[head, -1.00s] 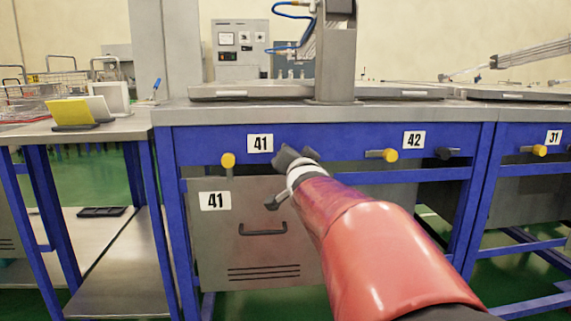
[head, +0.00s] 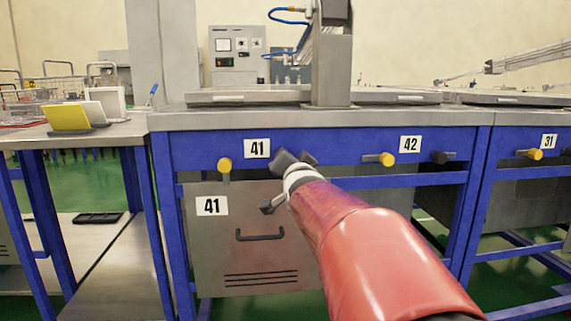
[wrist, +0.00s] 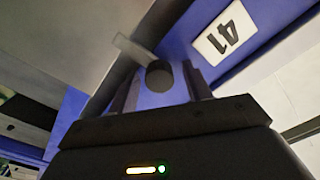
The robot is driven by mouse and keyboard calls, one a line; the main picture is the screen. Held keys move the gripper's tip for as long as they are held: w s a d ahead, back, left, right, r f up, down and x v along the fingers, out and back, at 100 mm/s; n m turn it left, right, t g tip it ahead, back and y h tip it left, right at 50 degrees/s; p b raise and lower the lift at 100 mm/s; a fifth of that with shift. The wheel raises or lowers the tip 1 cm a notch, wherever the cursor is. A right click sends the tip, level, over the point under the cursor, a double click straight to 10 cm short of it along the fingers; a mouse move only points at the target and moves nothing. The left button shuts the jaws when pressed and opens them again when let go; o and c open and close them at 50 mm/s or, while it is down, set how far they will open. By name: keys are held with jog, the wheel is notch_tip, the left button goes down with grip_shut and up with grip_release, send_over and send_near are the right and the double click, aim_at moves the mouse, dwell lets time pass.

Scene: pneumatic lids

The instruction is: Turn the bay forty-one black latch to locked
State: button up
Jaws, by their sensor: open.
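The bay forty-one black latch shows in the wrist view as a dark round knob (wrist: 158,76) with a grey lever (wrist: 131,48) pointing to the upper left. My gripper (wrist: 161,88) is open, with one finger on each side of the knob; contact cannot be told. In the head view my gripper (head: 292,160) is at the blue front rail, just right of the 41 label (head: 257,148), and hides the black latch. The same label (wrist: 224,33) shows upside down in the wrist view. The bay's yellow latch (head: 224,165) is left of the label, its stem pointing down.
Bay 42 has its own yellow latch (head: 386,160) and black latch (head: 438,157) to the right. A grey panel marked 41 (head: 245,255) with a handle is below the rail. A steel worktop (head: 200,119) overhangs the rail. A side table (head: 90,137) stands left.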

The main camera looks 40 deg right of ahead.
jog(key=v, duration=0.7)
jog(key=shift+s+a, duration=0.2)
jog(key=shift+s, duration=0.15)
jog(key=s+a+f+n+g+y+p, duration=0.1)
jog(key=a+f+n+g+y+p, duration=0.2)
jog(key=a, duration=0.5)
jog(key=s+a+f+n+y+p, duration=0.1)
jog(key=a+f+n+y+p, duration=0.1)
jog(key=a+f+n+y, duration=0.35)
jog(key=s+a+f+n+g+y+p, duration=0.1)
jog(key=s+a+f+n+g+p, duration=0.2)
jog(key=s+a, duration=0.9)
notch_tip(320, 180, down, 4)
jog(key=n+g, duration=0.2)
jog(key=g, duration=0.1)
jog(key=shift+s+a+f+g, duration=0.15)
jog(key=shift+s+a+g, duration=0.05)
jog(key=shift+a+g, duration=0.1)
